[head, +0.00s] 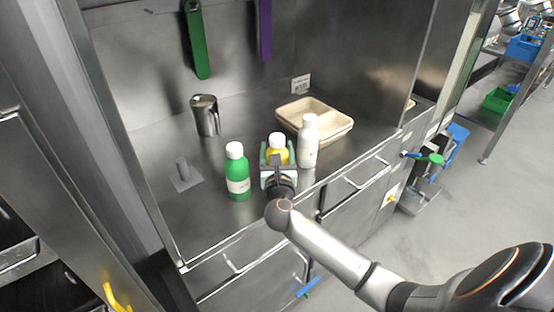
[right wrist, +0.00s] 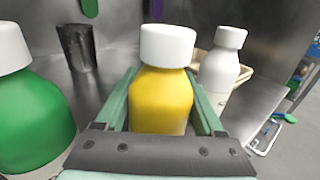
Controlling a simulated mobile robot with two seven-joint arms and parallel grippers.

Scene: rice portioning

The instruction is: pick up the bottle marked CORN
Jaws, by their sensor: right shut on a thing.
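A yellow bottle with a white cap (head: 278,155) stands upright on the steel counter, between a green bottle (head: 237,175) and a white bottle (head: 308,143). No marking on the yellow bottle can be read. My right gripper (head: 278,161) is shut on the yellow bottle, with one green finger along each side of its body. In the right wrist view the yellow bottle (right wrist: 160,98) fills the space between the fingers, and its lower part is hidden by the gripper. The green bottle (right wrist: 32,118) is at the left there and the white bottle (right wrist: 221,65) at the right. My left gripper is not in view.
A beige divided tray (head: 338,138) sits behind the white bottle. A steel jug (head: 205,116) stands at the back left, and a small grey stand (head: 184,175) at the left. Green (head: 196,45) and purple (head: 265,30) strips hang on the back wall.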

